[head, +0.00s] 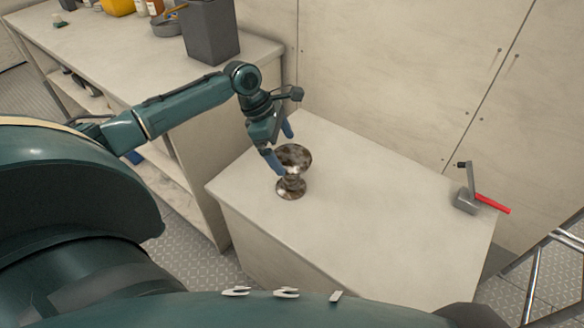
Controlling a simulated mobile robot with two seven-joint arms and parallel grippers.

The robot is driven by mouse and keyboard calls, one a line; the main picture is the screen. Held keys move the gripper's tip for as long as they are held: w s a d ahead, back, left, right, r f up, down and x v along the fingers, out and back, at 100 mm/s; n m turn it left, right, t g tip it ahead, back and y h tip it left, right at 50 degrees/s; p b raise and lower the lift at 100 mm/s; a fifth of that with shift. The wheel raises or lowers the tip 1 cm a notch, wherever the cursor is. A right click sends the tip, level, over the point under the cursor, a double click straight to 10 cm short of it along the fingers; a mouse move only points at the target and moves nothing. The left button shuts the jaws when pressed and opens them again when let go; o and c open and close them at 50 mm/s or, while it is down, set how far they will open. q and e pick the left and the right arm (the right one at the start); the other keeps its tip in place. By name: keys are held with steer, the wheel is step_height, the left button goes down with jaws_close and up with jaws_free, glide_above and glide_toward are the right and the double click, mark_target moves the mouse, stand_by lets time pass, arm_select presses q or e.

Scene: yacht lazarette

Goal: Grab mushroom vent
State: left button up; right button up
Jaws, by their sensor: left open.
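The mushroom vent (293,184) is a shiny, mottled metal piece with a round base, a narrow neck and a wide round top. It stands upright on a pale box-like bench, near its left side. My left gripper (281,149) points down over the vent with its blue fingers apart. One finger is at the left of the vent's top and the other is behind it, near the rim. I cannot tell whether either finger touches the vent. My right gripper is not in view.
A grey tool with a red handle (492,204) lies at the bench's right end. The bench top (370,210) between is clear. A counter (110,50) at the upper left holds a dark grey bin (209,30), a pan and bottles. A pale wall stands behind; metal rails show at the lower right.

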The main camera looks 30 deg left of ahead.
arm_select(q)
steer(key=shift+a+b+x, duration=0.15)
steer(key=shift+b+x, duration=0.05)
steer(key=shift+x, duration=1.55)
steer(key=shift+a+b+x, duration=0.15)
steer(key=shift+x, duration=1.6)
steer(key=shift+f, duration=0.1)
steer(key=shift+c, duration=0.4)
steer(key=c, duration=0.8)
